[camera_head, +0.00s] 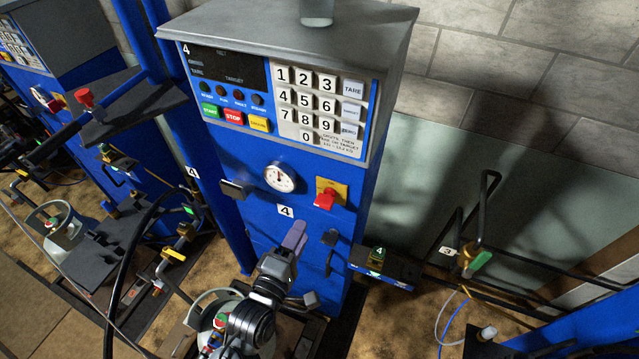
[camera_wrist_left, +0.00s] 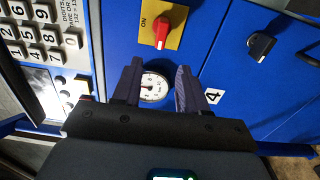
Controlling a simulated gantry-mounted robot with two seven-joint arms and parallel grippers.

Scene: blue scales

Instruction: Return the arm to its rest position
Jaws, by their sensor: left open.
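My left arm comes up from the bottom of the head view, and its gripper (camera_head: 296,231) is in front of the lower blue front of scale cabinet number 4 (camera_head: 264,222). In the left wrist view the two fingers of the left gripper (camera_wrist_left: 158,80) are apart, with nothing between them. The round dial gauge (camera_wrist_left: 153,88) shows behind the gap, and the fingers look clear of the panel. My right gripper is in neither view.
The cabinet has a keypad (camera_head: 316,105), a gauge (camera_head: 280,178), a red switch (camera_head: 326,199) and protruding black handles. A gas cylinder (camera_head: 207,318) stands below, partly behind my arm. Another scale with hoses (camera_head: 107,250) is at left; pipes and a valve (camera_head: 474,255) are at right.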

